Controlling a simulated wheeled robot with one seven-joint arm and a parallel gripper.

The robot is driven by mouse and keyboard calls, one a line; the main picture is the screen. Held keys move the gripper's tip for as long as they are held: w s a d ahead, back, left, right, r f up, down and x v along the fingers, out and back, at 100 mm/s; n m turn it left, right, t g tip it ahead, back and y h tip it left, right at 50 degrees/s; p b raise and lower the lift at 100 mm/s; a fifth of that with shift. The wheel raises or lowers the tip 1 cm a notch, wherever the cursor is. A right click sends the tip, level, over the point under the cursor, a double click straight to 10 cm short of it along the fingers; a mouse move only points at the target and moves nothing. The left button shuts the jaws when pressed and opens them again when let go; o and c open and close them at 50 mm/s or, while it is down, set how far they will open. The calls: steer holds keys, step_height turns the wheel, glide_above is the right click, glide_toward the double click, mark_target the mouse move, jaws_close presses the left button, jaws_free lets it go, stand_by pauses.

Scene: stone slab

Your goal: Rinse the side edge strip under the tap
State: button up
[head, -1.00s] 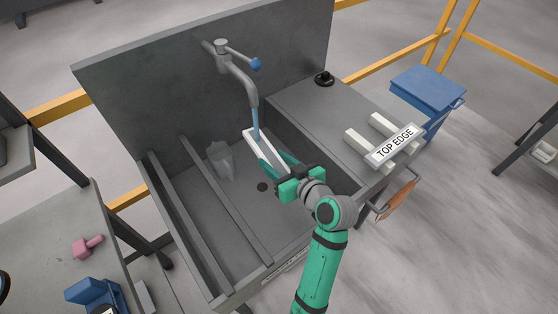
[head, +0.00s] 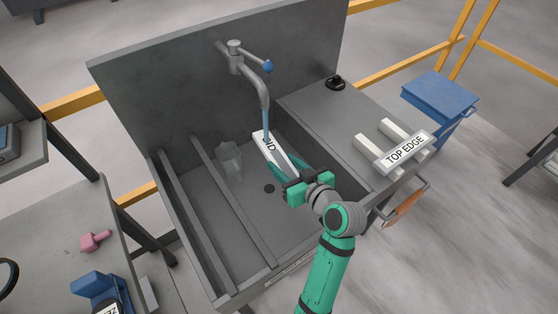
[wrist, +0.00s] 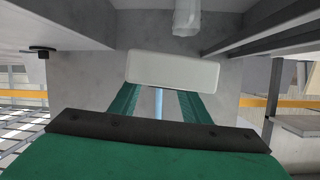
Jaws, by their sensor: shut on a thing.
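A white side edge strip (head: 273,155) with black lettering, partly legible as "ID", is held in my gripper (head: 283,176) over the sink basin. My gripper is shut on its near end. The tap (head: 252,72) has a blue handle, and a blue water stream falls from its spout onto the far end of the strip. In the wrist view the strip (wrist: 174,69) lies across the green fingers, its lettering not visible there. The blue stream shows between the fingers below it.
A clear container (head: 229,160) stands in the basin (head: 235,243) left of the strip, near a rail. A "TOP EDGE" strip (head: 408,148) rests on two white blocks on the right counter. A black knob (head: 335,83) sits behind it.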

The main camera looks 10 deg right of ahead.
mark_target(266, 142)
steer(key=shift+w+a, duration=0.45)
steer(key=shift+w, duration=0.8)
steer(key=shift+w+a, duration=0.5)
steer(key=shift+w, duration=0.75)
steer(key=shift+w+a, duration=0.45)
steer(key=shift+w, duration=0.8)
steer(key=shift+s+d, duration=0.1)
steer(key=shift+d, duration=0.05)
steer(key=shift+w+a, duration=0.2)
steer(key=shift+w, duration=0.35)
steer(key=shift+w+a, duration=0.15)
steer(key=shift+w, duration=0.4)
steer(key=w, duration=0.5)
steer(key=shift+w+a+r, duration=0.1)
steer(key=shift+w+a, duration=0.15)
steer(key=shift+a, duration=0.1)
steer(key=shift+a, duration=0.15)
